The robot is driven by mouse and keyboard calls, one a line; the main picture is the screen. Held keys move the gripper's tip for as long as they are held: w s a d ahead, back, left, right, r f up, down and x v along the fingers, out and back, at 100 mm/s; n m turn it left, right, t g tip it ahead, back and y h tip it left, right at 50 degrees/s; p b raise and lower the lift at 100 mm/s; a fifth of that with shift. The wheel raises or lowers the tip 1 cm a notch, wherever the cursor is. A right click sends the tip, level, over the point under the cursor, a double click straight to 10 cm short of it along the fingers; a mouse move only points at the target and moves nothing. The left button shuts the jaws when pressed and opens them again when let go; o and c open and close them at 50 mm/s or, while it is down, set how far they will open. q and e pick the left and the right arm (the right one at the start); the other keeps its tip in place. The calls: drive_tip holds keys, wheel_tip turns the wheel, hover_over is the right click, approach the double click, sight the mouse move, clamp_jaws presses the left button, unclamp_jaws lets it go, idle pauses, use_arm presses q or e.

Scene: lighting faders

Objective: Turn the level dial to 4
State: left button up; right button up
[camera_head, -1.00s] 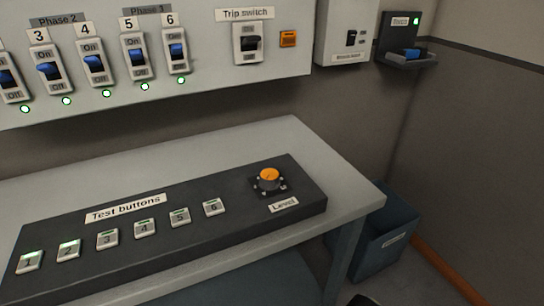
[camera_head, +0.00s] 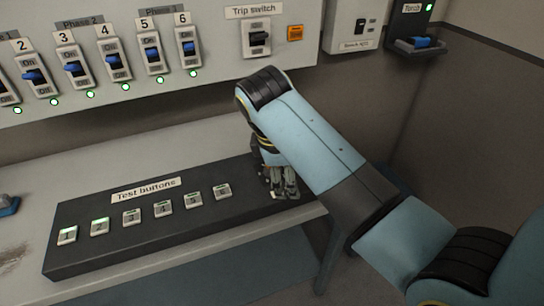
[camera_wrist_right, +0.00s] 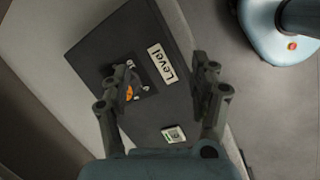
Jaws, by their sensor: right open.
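The level dial (camera_wrist_right: 129,92) has an orange top and shows in the right wrist view, partly covered by one finger of my right gripper (camera_wrist_right: 165,72). Its pointer and scale cannot be read. The "Level" label (camera_wrist_right: 162,63) lies between the fingers in that view. In the head view my right gripper (camera_head: 283,184) points down over the right end of the black console (camera_head: 150,245) and hides the dial. The gripper is open, with the dial off to one side of the gap rather than centred. Whether a finger touches it I cannot tell. My left gripper is not in view.
Numbered test buttons (camera_head: 145,210) run along the console left of my right gripper. Breaker switches (camera_head: 110,62) and the trip switch (camera_head: 257,38) are on the wall panel behind. A small blue and grey object (camera_head: 8,205) lies at the table's left edge.

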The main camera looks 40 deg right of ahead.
drive_tip(key=w+a+r+n+g+h, duration=0.1)
drive_tip(key=w+a+r+n, duration=0.2)
drive_tip(key=w+r+n, duration=0.35)
drive_tip(key=shift+m, duration=0.35)
drive_tip(key=x, duration=0.3)
drive_tip(key=w+x, duration=0.1)
drive_tip(key=x, duration=0.3)
drive_tip(key=w+x, duration=0.1)
drive_tip(key=x, duration=0.2)
drive_tip(key=shift+d+f, duration=0.15)
drive_tip(key=shift+d, duration=0.25)
drive_tip(key=c, duration=1.1)
drive_tip(key=shift+c, duration=0.2)
